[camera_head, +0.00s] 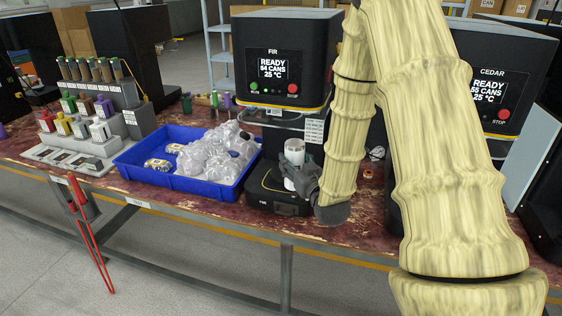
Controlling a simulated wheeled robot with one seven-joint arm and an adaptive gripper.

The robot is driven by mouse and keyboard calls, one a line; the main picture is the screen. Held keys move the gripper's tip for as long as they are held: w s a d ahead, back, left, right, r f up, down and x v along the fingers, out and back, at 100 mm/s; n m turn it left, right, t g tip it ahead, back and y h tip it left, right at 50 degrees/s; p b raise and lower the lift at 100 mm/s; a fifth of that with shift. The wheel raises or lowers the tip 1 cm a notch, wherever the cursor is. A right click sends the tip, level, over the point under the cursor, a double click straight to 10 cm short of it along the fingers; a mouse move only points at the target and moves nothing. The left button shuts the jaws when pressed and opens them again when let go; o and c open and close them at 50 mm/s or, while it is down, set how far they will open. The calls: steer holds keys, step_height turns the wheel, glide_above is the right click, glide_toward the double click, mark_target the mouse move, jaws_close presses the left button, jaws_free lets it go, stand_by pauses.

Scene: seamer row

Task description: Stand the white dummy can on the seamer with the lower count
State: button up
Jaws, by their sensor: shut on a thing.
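The white dummy can (294,157), with a greyish top, is upright at the front of the FIR seamer (286,60). My gripper (298,177) is shut on the can from the right and hides part of its side. The can is over the black base of FIR; I cannot tell whether its bottom touches the base. FIR's screen reads READY, 54 CANS, 25 °C. The CEDAR seamer (488,65), at the right, reads READY, 55 CANS, 25 °C. My arm covers part of CEDAR and the space between the two machines.
A blue tray (203,185) with clear bagged items and small packets stands left of FIR. A grey rack (128,95) with coloured-topped items is further left. Red long-handled tongs (88,235) hang at the worn red bench's (230,205) front edge.

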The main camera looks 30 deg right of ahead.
steer(key=shift+w+d+f+p, duration=0.6)
steer(key=shift+w+d+f, duration=0.3)
steer(key=shift+w, duration=1.5)
steer(key=shift+w+d+f+p, duration=0.7)
steer(key=shift+w+d, duration=0.3)
steer(key=shift+w, duration=1.35)
steer(key=shift+w+d+f+p, duration=0.55)
steer(key=shift+w+d+f, duration=0.4)
steer(key=shift+w, duration=1.45)
steer(key=o, duration=1.1)
steer(key=shift+r, duration=0.1)
steer(key=shift+s, duration=0.3)
steer(key=s, duration=0.3)
steer(key=s+a+b, duration=0.1)
steer(key=s, duration=0.3)
steer(key=s+a+b, duration=0.1)
steer(key=s, duration=0.3)
steer(key=shift+s+a, duration=0.1)
steer(key=shift+s, duration=0.1)
